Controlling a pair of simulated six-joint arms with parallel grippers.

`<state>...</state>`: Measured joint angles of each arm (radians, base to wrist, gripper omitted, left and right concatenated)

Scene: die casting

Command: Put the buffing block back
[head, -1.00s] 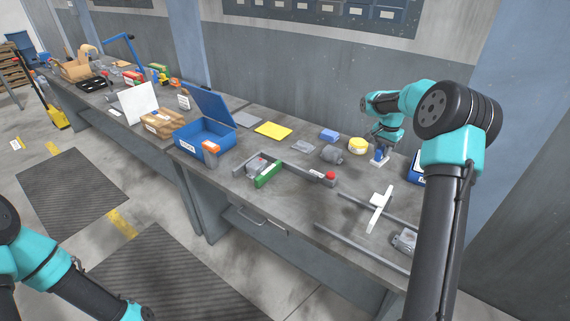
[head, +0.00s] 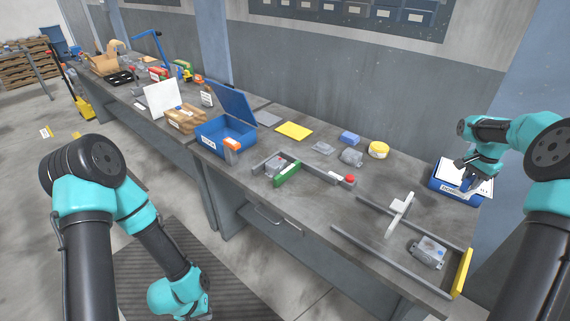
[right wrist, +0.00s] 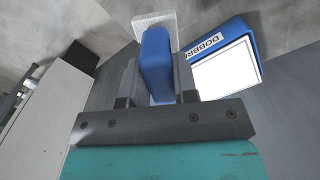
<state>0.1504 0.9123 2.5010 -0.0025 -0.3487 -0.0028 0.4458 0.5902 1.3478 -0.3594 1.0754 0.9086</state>
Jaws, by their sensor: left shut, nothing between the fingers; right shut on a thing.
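My right gripper (head: 467,183) is shut on the buffing block, a blue block with a pale pad at its far end. The block (right wrist: 157,62) stands between the fingers in the right wrist view. In the head view the gripper is over or just in front of a blue tray (head: 445,186) with a white inside, at the right back of the bench. The labelled tray (right wrist: 215,37) lies to the right of the block in the right wrist view; I cannot tell whether they touch. My left gripper (head: 203,308) is low at the bottom edge, empty and partly hidden.
A white T-shaped piece (head: 399,213), rails and a grey casting (head: 428,252) lie in front of the tray. A yellow tin (head: 378,150), blue block (head: 350,138) and open blue box (head: 222,138) stand further left. Bench between them is partly clear.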

